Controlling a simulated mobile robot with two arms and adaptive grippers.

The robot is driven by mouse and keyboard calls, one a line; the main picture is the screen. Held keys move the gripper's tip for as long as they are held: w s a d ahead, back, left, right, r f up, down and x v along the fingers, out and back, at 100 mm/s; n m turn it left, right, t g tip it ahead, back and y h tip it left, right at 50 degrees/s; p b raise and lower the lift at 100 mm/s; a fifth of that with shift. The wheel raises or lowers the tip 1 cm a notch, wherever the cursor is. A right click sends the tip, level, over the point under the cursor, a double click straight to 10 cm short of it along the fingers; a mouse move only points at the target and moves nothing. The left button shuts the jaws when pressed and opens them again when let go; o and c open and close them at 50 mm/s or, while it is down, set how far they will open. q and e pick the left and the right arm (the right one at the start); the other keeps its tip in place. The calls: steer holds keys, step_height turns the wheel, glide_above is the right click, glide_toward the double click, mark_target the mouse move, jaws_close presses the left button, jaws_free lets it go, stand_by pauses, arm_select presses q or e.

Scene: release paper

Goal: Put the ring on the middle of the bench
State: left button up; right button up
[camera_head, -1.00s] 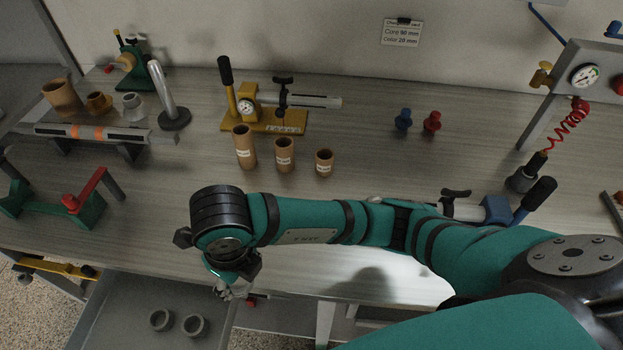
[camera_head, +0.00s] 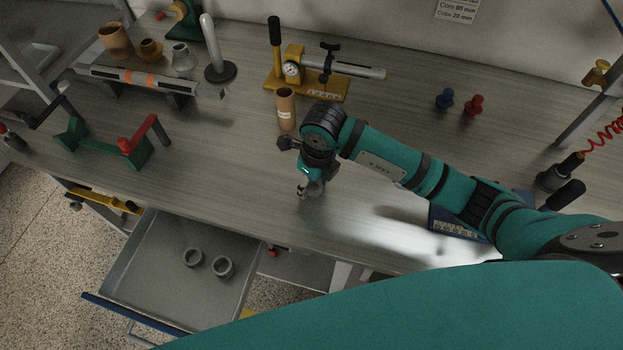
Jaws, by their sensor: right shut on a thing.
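My right gripper (camera_head: 305,191) points down over the front middle part of the bench (camera_head: 225,195). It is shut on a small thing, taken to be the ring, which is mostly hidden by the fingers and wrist. I cannot tell whether it touches the bench top. Two similar grey rings, one at the left (camera_head: 193,257) and one at the right (camera_head: 223,267), lie in the open drawer (camera_head: 150,265) below the bench front. My left gripper is not in view.
A cardboard tube (camera_head: 286,108) stands just behind my right wrist, with a yellow gauge fixture (camera_head: 330,88) behind it. A green and red fixture (camera_head: 135,147) stands at the left. Blue (camera_head: 444,99) and red (camera_head: 473,104) knobs stand at the right.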

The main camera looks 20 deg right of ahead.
steer(key=shift+f, duration=0.4)
steer(key=shift+f, duration=0.15)
steer(key=o, duration=1)
steer(key=shift+r, duration=0.35)
steer(key=r+b, duration=0.1)
steer(key=r, duration=0.6)
steer(key=s+r+b, duration=0.1)
steer(key=r, duration=0.3)
steer(key=shift+s+d+r+b, duration=0.1)
steer(key=shift+d+r+b, duration=0.2)
steer(key=shift+d, duration=0.1)
